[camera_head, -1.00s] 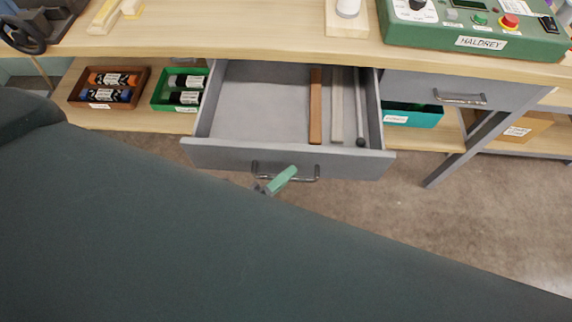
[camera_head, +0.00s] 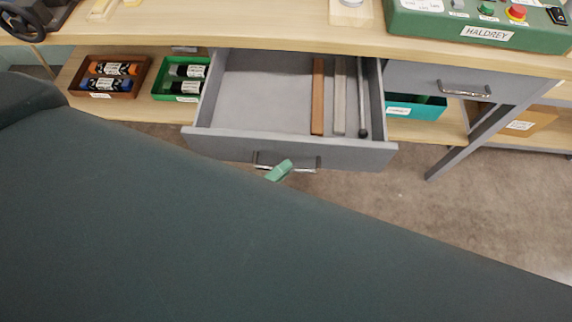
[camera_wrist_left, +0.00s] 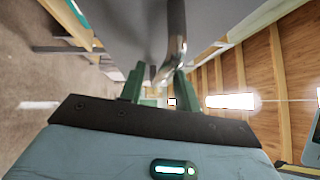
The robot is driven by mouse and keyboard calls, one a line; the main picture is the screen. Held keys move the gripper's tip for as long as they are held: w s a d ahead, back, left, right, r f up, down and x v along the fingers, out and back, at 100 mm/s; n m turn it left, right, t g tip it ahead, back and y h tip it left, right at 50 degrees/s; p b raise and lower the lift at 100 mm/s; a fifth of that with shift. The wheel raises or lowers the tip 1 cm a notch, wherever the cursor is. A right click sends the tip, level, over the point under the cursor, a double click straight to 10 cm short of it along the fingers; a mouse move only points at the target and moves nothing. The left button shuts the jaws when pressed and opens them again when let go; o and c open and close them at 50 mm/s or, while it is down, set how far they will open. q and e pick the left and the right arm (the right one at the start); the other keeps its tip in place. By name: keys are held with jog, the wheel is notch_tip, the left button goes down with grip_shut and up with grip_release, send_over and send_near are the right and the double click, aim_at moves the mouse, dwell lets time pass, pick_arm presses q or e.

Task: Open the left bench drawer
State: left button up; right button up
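The left bench drawer (camera_head: 222,145) is grey and stands well out from under the bench top in the head view. Its handle (camera_head: 308,168) is a metal bar on the front face. My left gripper (camera_head: 279,171) is at the handle; only a green finger shows there, the rest hidden by my arm. In the left wrist view, the green fingers of my left gripper (camera_wrist_left: 157,87) stand apart. The handle (camera_wrist_left: 177,42) runs between them, nearer the right finger, with a gap on the left side. My right gripper is not in view.
A brown strip (camera_head: 317,95) and two grey bars lie in the drawer. Bins of bottles (camera_head: 107,76) sit on the shelf at left. A second, shut drawer (camera_head: 425,84) and a slanted leg (camera_head: 482,135) are at right. The floor (camera_head: 370,210) before the bench is clear.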

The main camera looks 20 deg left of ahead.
pick_arm(q)
jog(key=r+v, duration=0.1)
jog(key=v, duration=0.5)
jog(key=shift+f+b, duration=0.45)
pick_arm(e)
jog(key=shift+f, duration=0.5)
